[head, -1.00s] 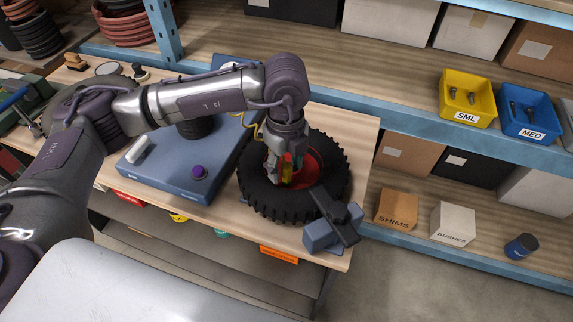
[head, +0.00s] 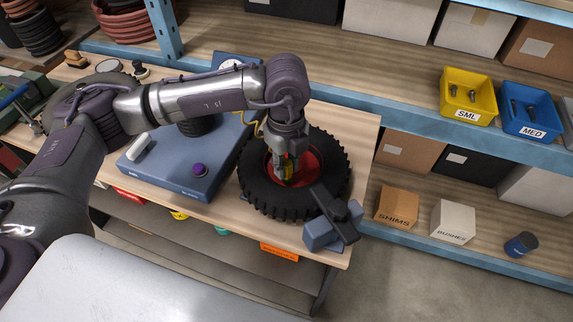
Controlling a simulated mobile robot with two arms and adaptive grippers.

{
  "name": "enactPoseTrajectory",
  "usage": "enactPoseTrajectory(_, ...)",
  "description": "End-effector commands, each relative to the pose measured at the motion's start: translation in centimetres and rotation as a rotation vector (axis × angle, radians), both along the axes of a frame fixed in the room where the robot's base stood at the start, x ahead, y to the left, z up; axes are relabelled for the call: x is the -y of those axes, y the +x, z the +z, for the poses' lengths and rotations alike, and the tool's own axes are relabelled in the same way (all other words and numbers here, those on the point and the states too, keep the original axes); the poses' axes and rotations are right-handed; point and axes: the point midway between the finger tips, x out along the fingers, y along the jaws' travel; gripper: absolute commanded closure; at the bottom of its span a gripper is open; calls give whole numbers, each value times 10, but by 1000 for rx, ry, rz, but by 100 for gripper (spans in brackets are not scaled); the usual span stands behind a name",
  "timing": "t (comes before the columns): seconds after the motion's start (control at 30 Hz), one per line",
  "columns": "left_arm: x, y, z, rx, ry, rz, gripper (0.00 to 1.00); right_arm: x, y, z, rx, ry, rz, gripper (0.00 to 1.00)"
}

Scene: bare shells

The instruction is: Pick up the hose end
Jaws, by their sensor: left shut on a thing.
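A black knobbly tyre with a red hub (head: 308,170) lies flat on the wooden bench. My left gripper (head: 287,180) points down over the hub, its fingers shut on the hose end (head: 289,171), a small yellow piece mostly hidden between them. A thin yellow hose (head: 258,129) shows beside my wrist, near the blue machine; its run to the hose end is hidden. My right gripper is not in view.
A dark bar on a grey block (head: 325,235) sits at the tyre's front right. Shelves with yellow (head: 466,97) and blue bins (head: 530,112) stand behind.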

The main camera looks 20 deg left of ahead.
Motion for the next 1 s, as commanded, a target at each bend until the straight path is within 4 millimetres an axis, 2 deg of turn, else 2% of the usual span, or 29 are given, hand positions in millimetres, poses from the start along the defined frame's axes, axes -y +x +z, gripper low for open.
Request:
enactPoseTrajectory(0.17, 1, 1, 13, 5, -2, -1, 100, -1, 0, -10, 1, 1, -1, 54)
enactPoseTrajectory(0.3, 1, 1, 37, 8, -2, -3, 100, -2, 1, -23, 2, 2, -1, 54)
enactPoseTrajectory(0.7, 35, -79, 88, 6, -2, -7, 100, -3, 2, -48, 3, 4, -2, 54)
enactPoseTrajectory(0.83, 42, -95, 100, 4, -1, -5, 100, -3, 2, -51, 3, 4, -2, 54)
enactPoseTrajectory(1.0, 46, -106, 107, 1, 0, -2, 100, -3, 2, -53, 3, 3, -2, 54)
